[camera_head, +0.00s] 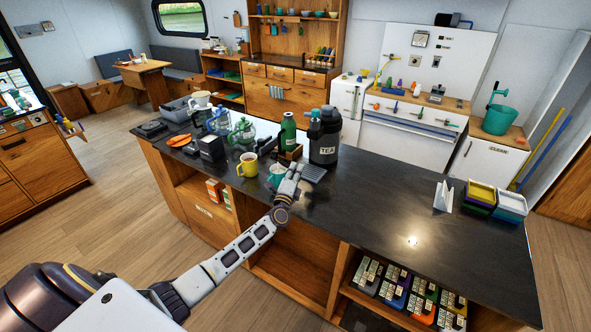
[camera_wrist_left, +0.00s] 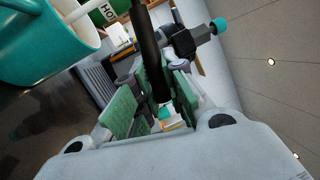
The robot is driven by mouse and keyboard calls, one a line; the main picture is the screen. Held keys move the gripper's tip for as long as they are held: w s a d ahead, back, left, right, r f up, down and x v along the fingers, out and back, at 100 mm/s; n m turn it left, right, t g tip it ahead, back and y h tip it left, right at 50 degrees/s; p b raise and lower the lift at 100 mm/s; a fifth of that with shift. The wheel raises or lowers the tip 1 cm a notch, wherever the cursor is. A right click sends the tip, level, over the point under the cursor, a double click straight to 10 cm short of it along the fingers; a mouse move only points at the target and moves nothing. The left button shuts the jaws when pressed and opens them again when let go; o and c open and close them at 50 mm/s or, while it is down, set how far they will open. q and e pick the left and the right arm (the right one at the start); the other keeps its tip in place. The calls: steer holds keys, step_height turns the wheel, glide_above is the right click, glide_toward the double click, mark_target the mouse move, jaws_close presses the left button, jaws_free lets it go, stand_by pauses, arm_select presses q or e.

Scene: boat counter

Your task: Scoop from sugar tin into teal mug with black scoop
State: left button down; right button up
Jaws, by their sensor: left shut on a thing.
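The teal mug (camera_head: 275,174) stands on the dark counter, partly hidden behind my left gripper (camera_head: 290,177). It also shows large at the upper left of the left wrist view (camera_wrist_left: 40,60), close beside the gripper, with a pale stick-like shape across its opening. In the wrist view, a long black handle (camera_wrist_left: 148,45), which looks like the black scoop's, runs between the green finger pads, and my left gripper is shut on it. The scoop's bowl is not clear. I cannot make out a sugar tin. My right gripper is not in view.
A yellow mug (camera_head: 247,166) stands left of the teal mug. Behind are a black TEA tin (camera_head: 326,148), a green bottle (camera_head: 288,133) and glass teapots (camera_head: 242,131). A slatted grey tray (camera_head: 314,174) lies right of the gripper. The counter's right middle is mostly clear.

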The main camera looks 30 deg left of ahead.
arm_select(q)
steer(key=shift+f+m, duration=0.35)
steer(key=shift+m, duration=0.15)
stand_by(1.0)
steer(key=shift+r+n+y, duration=0.4)
steer(key=shift+r+n, duration=0.8)
steer(key=shift+n, duration=0.5)
steer(key=shift+r, duration=0.1)
